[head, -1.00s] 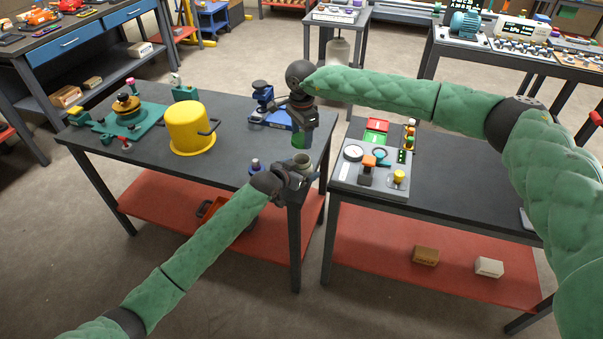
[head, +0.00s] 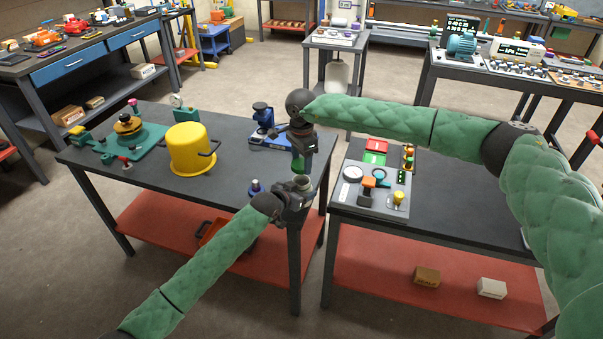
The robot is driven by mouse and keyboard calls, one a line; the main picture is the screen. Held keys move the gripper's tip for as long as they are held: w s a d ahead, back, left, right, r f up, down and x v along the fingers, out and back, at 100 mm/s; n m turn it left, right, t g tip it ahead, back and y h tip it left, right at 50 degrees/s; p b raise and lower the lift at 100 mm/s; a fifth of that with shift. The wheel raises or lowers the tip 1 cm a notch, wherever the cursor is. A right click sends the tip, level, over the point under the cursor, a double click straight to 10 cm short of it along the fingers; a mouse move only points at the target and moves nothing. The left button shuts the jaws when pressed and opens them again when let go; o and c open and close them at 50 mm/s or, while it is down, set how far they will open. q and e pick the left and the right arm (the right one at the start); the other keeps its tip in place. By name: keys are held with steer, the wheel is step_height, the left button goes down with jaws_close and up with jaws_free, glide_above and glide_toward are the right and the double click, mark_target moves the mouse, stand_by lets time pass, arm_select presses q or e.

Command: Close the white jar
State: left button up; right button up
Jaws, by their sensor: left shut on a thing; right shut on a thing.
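My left gripper (head: 298,194) is shut on a small pale grey-white jar (head: 302,182) near the right front corner of the left table. The gripper hides most of the jar, and only its upper part shows. My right gripper (head: 301,152) is directly above, pointing down, shut on a small green piece that looks like a lid (head: 298,166). The green piece is just over the jar's top. I cannot tell whether the two touch.
A yellow pot (head: 187,148) and a green fixture (head: 138,148) stand on the left table (head: 225,188). A blue device (head: 263,128) is behind the grippers. A grey control panel (head: 374,199) sits on the right table, across a narrow gap.

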steer(key=shift+f, duration=1.7)
steer(key=shift+f, duration=0.85)
steer(key=shift+f, duration=0.55)
arm_select(q)
steer(key=c, duration=0.5)
arm_select(e)
steer(key=shift+m, duration=1.7)
steer(key=o, duration=0.9)
